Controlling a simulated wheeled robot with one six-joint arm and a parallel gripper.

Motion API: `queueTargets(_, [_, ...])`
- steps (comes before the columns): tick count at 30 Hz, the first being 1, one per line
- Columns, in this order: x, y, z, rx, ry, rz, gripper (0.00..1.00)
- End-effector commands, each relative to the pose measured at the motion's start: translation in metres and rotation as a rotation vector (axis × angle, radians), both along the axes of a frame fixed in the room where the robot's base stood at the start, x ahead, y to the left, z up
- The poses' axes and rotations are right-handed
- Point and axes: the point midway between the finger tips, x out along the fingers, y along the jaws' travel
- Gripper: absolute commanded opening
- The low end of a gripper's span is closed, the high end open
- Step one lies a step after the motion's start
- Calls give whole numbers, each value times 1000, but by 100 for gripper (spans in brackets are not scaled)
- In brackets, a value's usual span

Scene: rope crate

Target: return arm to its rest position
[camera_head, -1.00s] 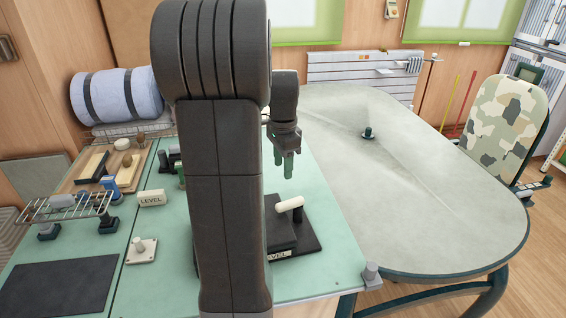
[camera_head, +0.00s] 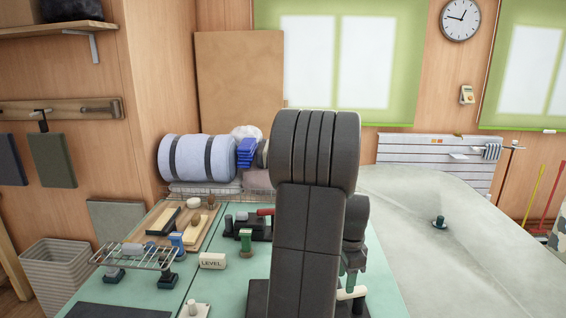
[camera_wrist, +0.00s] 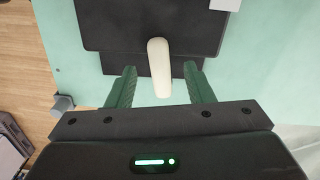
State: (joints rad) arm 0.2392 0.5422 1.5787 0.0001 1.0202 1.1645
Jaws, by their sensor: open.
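My gripper (camera_wrist: 158,90) is open, with two green fingers spread apart and nothing held between them. My gripper also shows there beside the arm (camera_head: 350,281), partly hidden, close to the white handle (camera_head: 350,294). I cannot tell the exact gap between them.
The green table (camera_head: 232,284) holds a wire rack (camera_head: 132,256), a block marked LEVEL (camera_head: 212,260) and a wooden tray (camera_head: 160,220). A blue-grey roll (camera_head: 200,158) lies behind. A grey-topped table (camera_head: 460,270) on the right is mostly clear.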

Motion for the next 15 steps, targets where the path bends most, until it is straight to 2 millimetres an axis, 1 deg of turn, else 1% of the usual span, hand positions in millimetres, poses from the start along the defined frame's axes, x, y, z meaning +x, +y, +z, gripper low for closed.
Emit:
queueTargets(1, [-1,0,-10,1,4,0,47])
queueTargets(6, [0,0,-34,0,3,0,47])
queueTargets(11, [-1,0,-45,0,1,1,47])
queueTargets(15, [-1,0,-45,0,0,11,47])
